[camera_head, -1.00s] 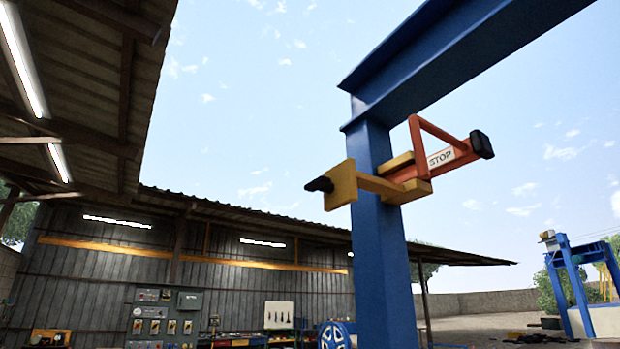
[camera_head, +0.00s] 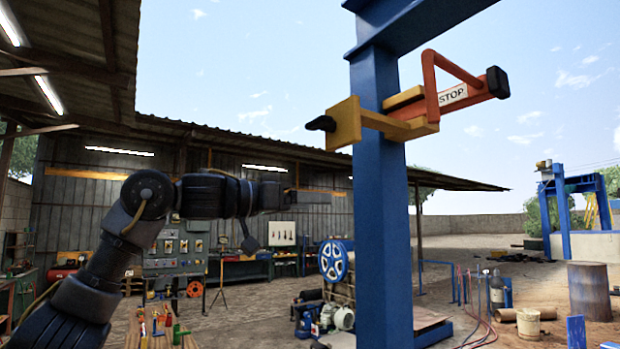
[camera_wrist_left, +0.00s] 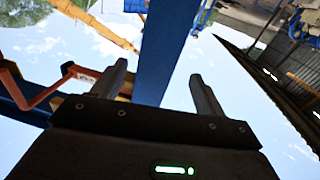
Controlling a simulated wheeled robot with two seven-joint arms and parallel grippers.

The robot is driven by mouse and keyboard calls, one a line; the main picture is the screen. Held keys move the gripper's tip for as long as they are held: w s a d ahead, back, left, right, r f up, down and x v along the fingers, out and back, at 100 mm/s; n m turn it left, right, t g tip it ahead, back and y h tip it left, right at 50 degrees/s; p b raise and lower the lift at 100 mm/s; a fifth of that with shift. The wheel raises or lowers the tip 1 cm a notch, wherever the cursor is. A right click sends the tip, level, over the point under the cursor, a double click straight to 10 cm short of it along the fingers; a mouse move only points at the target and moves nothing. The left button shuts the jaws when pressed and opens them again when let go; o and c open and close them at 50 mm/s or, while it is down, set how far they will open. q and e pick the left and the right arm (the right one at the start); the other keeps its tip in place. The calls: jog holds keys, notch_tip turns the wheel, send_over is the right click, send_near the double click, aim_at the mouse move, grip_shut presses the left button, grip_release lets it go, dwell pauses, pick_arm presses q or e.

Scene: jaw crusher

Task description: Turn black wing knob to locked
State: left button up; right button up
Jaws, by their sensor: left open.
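The black wing knob (camera_head: 321,123) sticks out to the left of a yellow clamp bracket (camera_head: 344,123) on a blue post (camera_head: 383,180) in the head view. An orange STOP arm (camera_head: 455,95) with a black end is on the bracket's other side. My left gripper (camera_head: 308,197) is below the knob and left of the post, apart from both. In the left wrist view its two fingers (camera_wrist_left: 160,85) are spread and empty, with the blue post beyond them. The orange arm (camera_wrist_left: 40,95) shows at left there; I cannot make out the knob. My right gripper is not in view.
A workshop shed (camera_head: 170,190) with a tool bench stands behind my left arm. A blue wheel machine (camera_head: 334,261) is low beside the post. A wooden table with tools (camera_head: 165,330) is at lower left. Open air surrounds the knob's left side.

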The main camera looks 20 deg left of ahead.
pick_arm(q)
send_near(312, 120)
jog(key=w+d+f, duration=0.2)
jog(key=w+f, duration=0.2)
jog(key=w, duration=0.1)
jog(key=s+a+r+t+y+p, duration=0.1)
jog(key=s+a+r+t+y, duration=0.1)
jog(key=s+r, duration=0.35)
jog(key=shift+n, duration=0.4)
jog(key=p+x, duration=0.2)
jog(key=x, duration=0.1)
jog(key=f+p+x, duration=0.1)
jog(key=p+x, duration=0.1)
jog(key=x, duration=0.1)
jog(key=d+p+x, duration=0.1)
jog(key=p+x, duration=0.1)
jog(key=x, duration=0.1)
jog(key=shift+s+d+f, duration=0.15)
jog(key=shift+d+f, duration=0.1)
jog(key=shift+f, duration=0.1)
jog(key=shift+c, duration=0.4)
jog(key=c, duration=0.9)
